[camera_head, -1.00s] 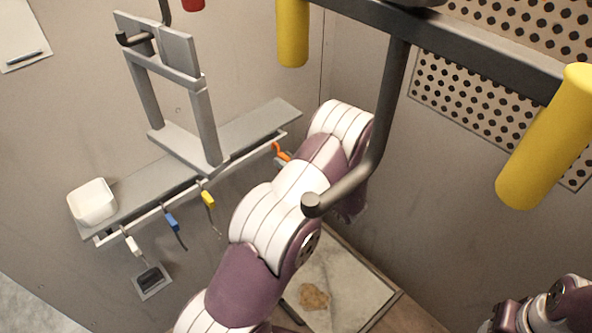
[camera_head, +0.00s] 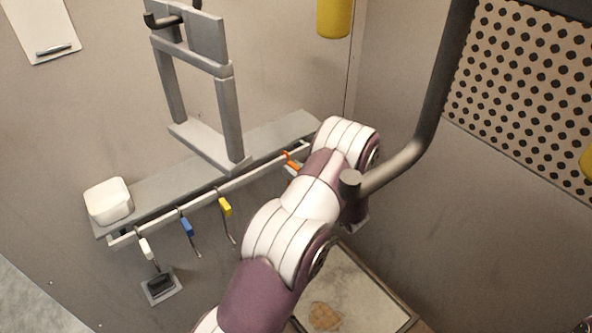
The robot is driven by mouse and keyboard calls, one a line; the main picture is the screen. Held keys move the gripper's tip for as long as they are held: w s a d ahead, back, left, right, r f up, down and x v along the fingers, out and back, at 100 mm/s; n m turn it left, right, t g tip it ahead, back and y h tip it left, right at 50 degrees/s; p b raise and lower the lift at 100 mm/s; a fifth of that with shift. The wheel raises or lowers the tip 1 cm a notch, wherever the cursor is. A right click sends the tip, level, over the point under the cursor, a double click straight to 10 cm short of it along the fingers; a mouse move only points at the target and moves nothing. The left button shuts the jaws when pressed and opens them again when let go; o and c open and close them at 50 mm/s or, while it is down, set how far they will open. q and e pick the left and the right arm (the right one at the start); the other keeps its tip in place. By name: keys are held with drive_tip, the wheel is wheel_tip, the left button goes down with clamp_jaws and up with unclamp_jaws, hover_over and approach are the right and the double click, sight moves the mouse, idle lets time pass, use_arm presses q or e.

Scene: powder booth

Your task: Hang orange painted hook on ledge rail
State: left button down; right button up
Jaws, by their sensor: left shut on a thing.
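The orange painted hook (camera_head: 290,157) shows in part at the right end of the ledge rail (camera_head: 260,172). Its curved top is at the height of the rail; I cannot tell whether it is over the rail or just in front of it. Its lower part is hidden behind my left arm. My left gripper is at the orange hook and shut on it, with its fingers mostly hidden by my own wrist and forearm. A white hook (camera_head: 145,249), a blue hook (camera_head: 187,227) and a yellow hook (camera_head: 225,207) hang along the rail to the left.
A white tub (camera_head: 108,203) stands on the left end of the grey ledge (camera_head: 165,187). A grey frame (camera_head: 230,115) rises from the ledge. A dark bent bar (camera_head: 432,105) hangs in front, close to my left arm in the picture. A yellow cylinder (camera_head: 334,15) hangs above.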

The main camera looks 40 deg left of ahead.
use_arm(q)
drive_tip(key=c, duration=0.9)
unclamp_jaws()
drive_tip(key=v, duration=1.2)
drive_tip(key=shift+s+d+r+b, duration=0.1)
drive_tip(key=shift+d+b, duration=0.2)
drive_tip(key=shift+d, duration=0.05)
